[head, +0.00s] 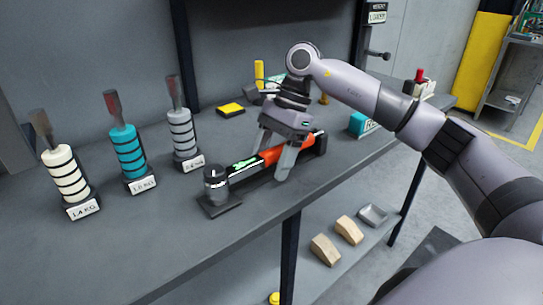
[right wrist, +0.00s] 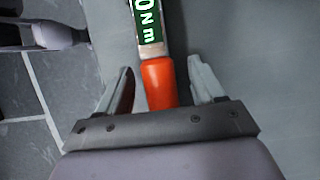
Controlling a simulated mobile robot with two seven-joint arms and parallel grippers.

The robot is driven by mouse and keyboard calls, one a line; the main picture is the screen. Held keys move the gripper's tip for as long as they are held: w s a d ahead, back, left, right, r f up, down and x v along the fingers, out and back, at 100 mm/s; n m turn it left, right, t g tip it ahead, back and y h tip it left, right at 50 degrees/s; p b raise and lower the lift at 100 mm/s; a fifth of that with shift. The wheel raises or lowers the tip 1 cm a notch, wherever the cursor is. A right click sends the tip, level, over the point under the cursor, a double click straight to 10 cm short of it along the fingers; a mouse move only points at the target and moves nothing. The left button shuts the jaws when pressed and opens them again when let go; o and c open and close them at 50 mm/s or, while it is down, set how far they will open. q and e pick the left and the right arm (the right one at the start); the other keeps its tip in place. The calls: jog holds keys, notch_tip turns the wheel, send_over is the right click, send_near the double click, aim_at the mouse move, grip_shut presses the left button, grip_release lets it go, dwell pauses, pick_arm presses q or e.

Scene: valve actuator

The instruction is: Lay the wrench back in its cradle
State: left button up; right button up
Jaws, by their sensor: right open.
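The wrench lies low along the bench, with an orange handle (head: 272,157) and a green display (head: 244,164). In the right wrist view the orange handle (right wrist: 159,84) and the display reading "0 N m" (right wrist: 148,22) show between my fingers. My right gripper (head: 270,160) is open, one finger on each side of the handle; I cannot tell if either touches it. The wrench's left end meets a dark round post on a square plate (head: 221,205). A black block (head: 320,143) is at its right end. I cannot tell which part is the cradle. My left gripper is out of view.
Cream (head: 64,172), teal (head: 127,151) and grey (head: 182,134) labelled weight stacks stand on the left of the bench (head: 130,235). A yellow block (head: 231,109) lies behind, and a teal box (head: 361,124) stands right. The bench front is clear. Wooden blocks (head: 325,250) lie below.

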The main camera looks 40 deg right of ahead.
aim_at(274, 148)
jog(key=v, duration=0.6)
jog(key=shift+d+r, duration=0.25)
jog(key=shift+r, duration=0.35)
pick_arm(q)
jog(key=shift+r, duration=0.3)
